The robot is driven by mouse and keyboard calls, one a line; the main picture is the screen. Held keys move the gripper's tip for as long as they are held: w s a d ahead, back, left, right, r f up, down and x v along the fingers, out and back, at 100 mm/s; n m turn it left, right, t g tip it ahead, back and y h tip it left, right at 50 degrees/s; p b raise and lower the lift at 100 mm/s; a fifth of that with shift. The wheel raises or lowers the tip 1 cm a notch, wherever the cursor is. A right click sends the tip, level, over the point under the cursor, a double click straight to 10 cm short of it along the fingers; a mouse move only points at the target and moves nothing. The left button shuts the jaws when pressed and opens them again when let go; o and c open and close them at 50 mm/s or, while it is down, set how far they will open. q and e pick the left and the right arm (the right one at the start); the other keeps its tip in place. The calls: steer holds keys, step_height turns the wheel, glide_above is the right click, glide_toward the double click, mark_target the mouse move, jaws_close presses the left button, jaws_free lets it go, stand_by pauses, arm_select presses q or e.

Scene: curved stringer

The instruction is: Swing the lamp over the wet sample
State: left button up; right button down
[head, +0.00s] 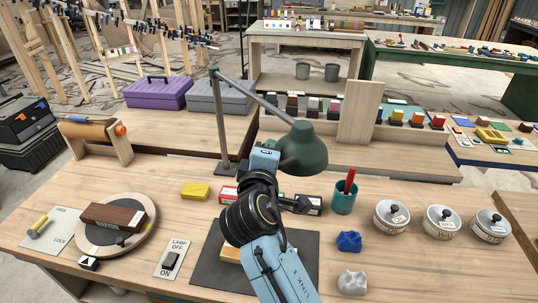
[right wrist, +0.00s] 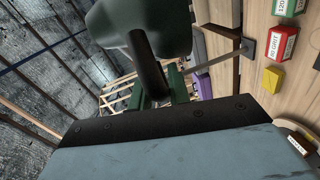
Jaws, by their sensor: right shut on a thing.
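The lamp has a dark green shade (head: 305,150) on a thin grey arm (head: 252,98) from an upright post at the back of the bench. My right gripper (head: 268,153) is at the shade's left side, shut on the lamp's dark handle (right wrist: 149,62), which shows below the shade in the right wrist view. A dark mat (head: 208,272) lies under my right arm, with a pale wooden block (head: 230,254) on it, mostly hidden. A brown block (head: 113,216) lies on a round plate (head: 88,240) at left. I cannot tell which piece is wet. My left gripper is not in view.
A lamp switch plate (head: 168,266) lies left of the mat. A yellow block (head: 195,190), red box (head: 228,194), teal cup (head: 344,199), blue lump (head: 349,241), grey lump (head: 352,282) and lidded tins (head: 441,221) stand around it. A purple toolbox (head: 157,93) stands behind.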

steer(key=shift+f, duration=0.4)
steer(key=c, duration=1.4)
jaws_free()
steer(key=shift+w+r, duration=0.1)
steer(key=shift+r, duration=0.05)
